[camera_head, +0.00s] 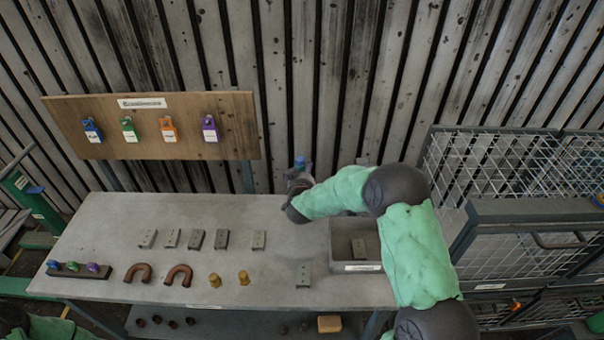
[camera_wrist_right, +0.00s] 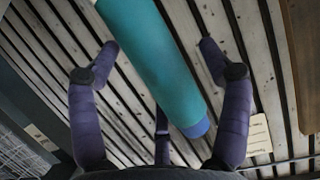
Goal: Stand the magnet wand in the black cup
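My right gripper (camera_head: 299,188) is low over the back edge of the table. In the right wrist view its purple fingers (camera_wrist_right: 158,48) are spread apart. A teal cylinder with a blue end (camera_wrist_right: 155,65), which looks like the magnet wand, runs between them with a visible gap to the finger on the right. In the head view a small blue tip (camera_head: 299,162) shows just above the gripper. The rest of the wand is hidden there. I cannot make out the black cup; the gripper and arm may cover it. My left gripper is not in view.
A grey bin (camera_head: 340,240) holding a metal block stands right of the gripper, partly behind my arm. Metal blocks (camera_head: 195,239), brown U-pipes (camera_head: 178,274) and brass pieces (camera_head: 244,277) lie on the table (camera_head: 130,212). A tag board (camera_head: 75,112) stands behind; a wire cage (camera_head: 480,165) is at right.

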